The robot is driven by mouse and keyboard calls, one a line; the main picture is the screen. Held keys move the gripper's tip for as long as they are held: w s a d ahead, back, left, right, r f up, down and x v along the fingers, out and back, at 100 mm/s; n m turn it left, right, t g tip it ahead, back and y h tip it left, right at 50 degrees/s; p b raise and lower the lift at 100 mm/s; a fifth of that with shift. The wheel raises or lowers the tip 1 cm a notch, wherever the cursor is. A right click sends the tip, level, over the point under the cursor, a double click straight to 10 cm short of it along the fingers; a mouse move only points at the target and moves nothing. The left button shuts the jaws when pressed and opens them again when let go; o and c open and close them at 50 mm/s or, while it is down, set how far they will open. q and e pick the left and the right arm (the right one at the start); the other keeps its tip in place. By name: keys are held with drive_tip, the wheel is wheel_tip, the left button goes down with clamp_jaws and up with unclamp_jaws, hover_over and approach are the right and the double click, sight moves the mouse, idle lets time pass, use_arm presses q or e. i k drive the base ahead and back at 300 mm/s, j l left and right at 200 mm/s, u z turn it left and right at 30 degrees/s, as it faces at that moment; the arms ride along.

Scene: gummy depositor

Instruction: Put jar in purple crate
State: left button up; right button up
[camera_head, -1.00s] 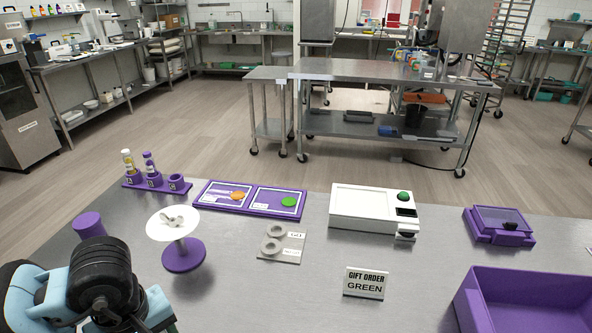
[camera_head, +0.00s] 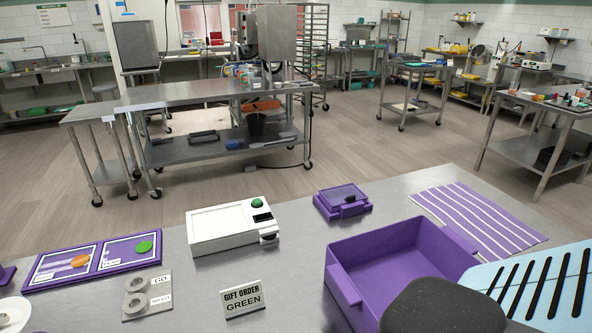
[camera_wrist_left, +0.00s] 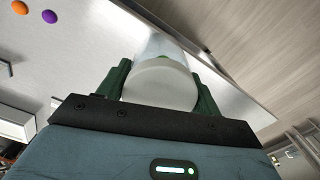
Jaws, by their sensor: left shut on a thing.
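The purple crate (camera_head: 395,252) stands on the steel table at the lower right in the head view. Its visible inside looks empty. A dark rounded part of my own body hides its near right corner. The jar (camera_wrist_left: 163,84) shows in the left wrist view, with a pale whitish end toward the camera, a clear body and something green inside. My left gripper (camera_wrist_left: 164,76) is shut on it, with a green finger on each side. The left gripper and jar are not seen in the head view. My right gripper is in neither view.
Near the crate are a purple lidded box (camera_head: 342,201), a striped purple mat (camera_head: 478,222), a white device (camera_head: 228,232) and a "GIFT ORDER GREEN" sign (camera_head: 243,298). A purple tray (camera_head: 93,259) lies at the left. Bare table lies between sign and crate.

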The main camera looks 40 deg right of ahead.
sight(387, 296)
drive_tip(key=k+l, duration=0.7)
drive_tip(key=l, duration=0.2)
drive_tip(key=z, duration=1.8)
